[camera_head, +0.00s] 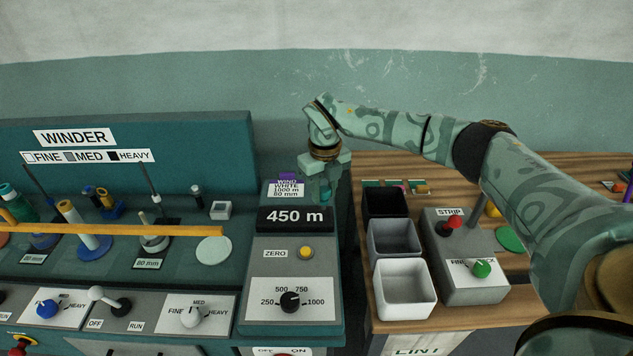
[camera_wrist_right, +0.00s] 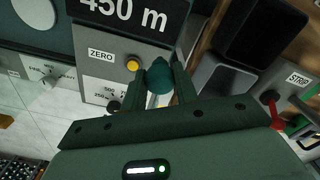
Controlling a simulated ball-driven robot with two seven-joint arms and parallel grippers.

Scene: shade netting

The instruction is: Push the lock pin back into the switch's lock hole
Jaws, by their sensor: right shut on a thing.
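My right gripper (camera_head: 327,190) comes in from the right and hangs in front of the winder's back panel, by the right end of the 450 m display. It is shut on a small rounded teal thing (camera_wrist_right: 159,77), seen between the fingers in the right wrist view. Its lower part is hidden, and I cannot tell whether it is the lock pin. A switch with a white-tipped lever (camera_head: 96,293) sits on the OFF/RUN plate (camera_head: 116,312) at lower left. I cannot make out a lock hole. My left gripper is not in view.
The counter box has a black 450 m display (camera_head: 295,219), a yellow ZERO button (camera_head: 306,252) and a black dial (camera_head: 290,301). Black (camera_head: 385,203), grey (camera_head: 394,238) and white (camera_head: 404,288) bins stand right of it. An orange bar (camera_head: 130,231) crosses the winder deck.

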